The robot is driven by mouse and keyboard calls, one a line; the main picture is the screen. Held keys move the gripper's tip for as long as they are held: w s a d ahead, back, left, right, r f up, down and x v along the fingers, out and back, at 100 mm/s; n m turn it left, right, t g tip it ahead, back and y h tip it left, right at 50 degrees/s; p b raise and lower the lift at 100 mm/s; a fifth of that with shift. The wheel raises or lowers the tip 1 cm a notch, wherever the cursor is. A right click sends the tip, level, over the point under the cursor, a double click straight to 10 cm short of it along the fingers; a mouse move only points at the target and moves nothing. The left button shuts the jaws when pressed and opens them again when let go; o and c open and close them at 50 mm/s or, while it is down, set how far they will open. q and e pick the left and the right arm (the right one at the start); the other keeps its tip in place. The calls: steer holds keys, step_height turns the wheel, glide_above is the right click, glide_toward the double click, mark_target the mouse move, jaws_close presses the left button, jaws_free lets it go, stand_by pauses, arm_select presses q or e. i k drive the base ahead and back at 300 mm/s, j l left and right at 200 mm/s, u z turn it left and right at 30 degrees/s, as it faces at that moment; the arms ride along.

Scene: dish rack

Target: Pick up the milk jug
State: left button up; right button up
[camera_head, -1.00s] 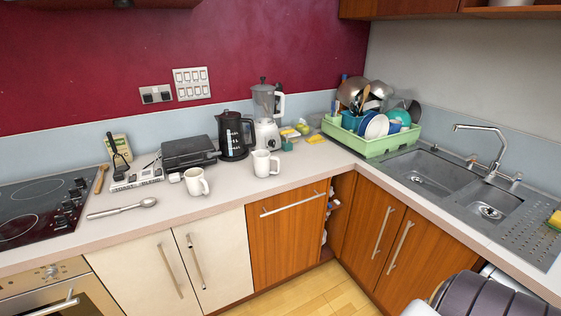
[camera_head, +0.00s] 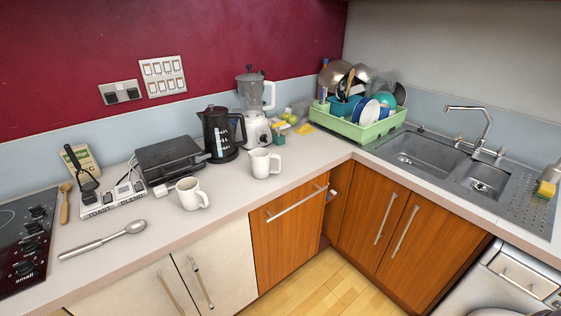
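Two white cups with handles stand upright on the counter: a front one (camera_head: 189,193) and one farther right and back (camera_head: 261,162). Both handles point right. I cannot tell whether either is the milk jug; no vessel is clearly marked as one. A black kettle (camera_head: 219,134) with a handle on its right stands behind them. Neither of my grippers is in view.
A ladle-like spoon (camera_head: 103,240) lies left. A black grill (camera_head: 173,157) and blender (camera_head: 256,118) stand behind. A green dish rack (camera_head: 362,131) full of dishes is beside the sink (camera_head: 425,157).

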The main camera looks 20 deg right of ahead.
mark_target(265, 164)
steer(key=i+j+z, duration=0.4)
steer(key=j, duration=0.25)
steer(key=j+z, duration=0.2)
steer(key=j, duration=0.15)
steer(key=i, duration=0.05)
